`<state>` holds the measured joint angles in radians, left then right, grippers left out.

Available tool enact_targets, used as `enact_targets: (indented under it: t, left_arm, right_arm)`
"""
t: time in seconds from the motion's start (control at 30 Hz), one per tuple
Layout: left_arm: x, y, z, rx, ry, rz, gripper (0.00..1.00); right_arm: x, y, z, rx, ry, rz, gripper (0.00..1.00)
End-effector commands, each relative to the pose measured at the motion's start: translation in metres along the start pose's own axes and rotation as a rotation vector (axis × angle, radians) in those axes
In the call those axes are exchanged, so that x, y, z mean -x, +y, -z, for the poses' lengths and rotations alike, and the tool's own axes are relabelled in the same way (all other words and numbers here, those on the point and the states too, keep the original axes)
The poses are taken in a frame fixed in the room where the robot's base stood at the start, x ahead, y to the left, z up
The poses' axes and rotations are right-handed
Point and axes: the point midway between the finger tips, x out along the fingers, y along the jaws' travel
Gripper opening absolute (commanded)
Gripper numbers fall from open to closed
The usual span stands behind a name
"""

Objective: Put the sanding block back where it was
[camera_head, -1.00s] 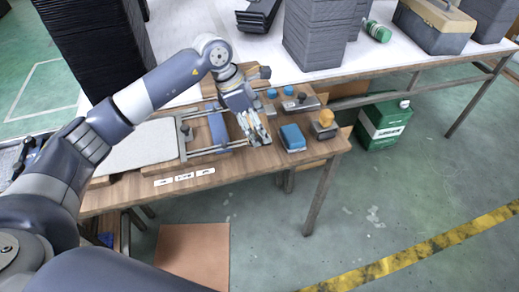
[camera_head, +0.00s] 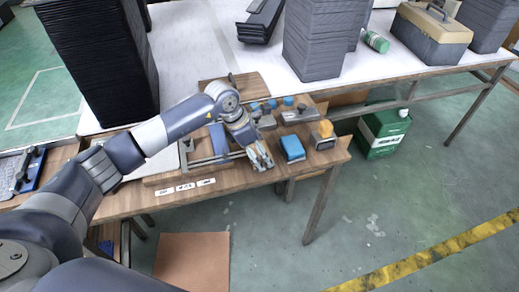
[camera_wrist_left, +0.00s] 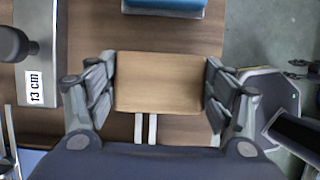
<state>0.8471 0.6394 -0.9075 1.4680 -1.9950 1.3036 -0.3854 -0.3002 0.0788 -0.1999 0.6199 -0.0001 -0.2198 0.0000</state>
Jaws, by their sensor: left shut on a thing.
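My left gripper (camera_head: 262,160) is over the right part of the wooden bench, near its front edge. In the left wrist view this gripper (camera_wrist_left: 160,90) is shut on a tan, wood-coloured rectangular block (camera_wrist_left: 157,82), held between its two fingers. The block looks level, but whether it touches the bench I cannot tell. I cannot be sure it is the sanding block. A blue block with a grey base (camera_head: 292,148) rests on the bench just right of the gripper; its edge also shows in the wrist view (camera_wrist_left: 165,6). My right gripper is not in view.
A yellow-topped tool (camera_head: 324,133) stands right of the blue block. A grey plate tool (camera_head: 298,115) lies behind; a plate marked 13 cm (camera_wrist_left: 38,75) shows in the wrist view. White labels (camera_head: 186,188) lie along the front edge. Dark stacks (camera_head: 312,45) stand on the white table.

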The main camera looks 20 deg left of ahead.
Motion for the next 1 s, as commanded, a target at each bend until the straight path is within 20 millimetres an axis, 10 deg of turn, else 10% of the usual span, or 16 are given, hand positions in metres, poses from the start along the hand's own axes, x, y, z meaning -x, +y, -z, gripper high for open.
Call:
enact_targets:
  t: [0.3,0.33,0.43,1.0]
  left_arm:
    - [-0.003,0.001,0.001,-0.001,-0.002,-0.002,0.52]
    - [-0.003,0.001,0.001,-0.001,-0.001,-0.002,0.77]
    - [-0.002,0.001,0.001,0.000,-0.001,-0.002,0.95]
    - [0.013,0.002,-0.001,-0.001,-0.003,-0.006,0.95]
  right_arm:
    - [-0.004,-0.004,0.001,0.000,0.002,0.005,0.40]
    - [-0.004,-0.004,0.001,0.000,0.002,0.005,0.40]
    - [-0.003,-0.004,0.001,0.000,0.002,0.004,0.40]
    - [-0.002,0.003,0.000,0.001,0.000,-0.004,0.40]
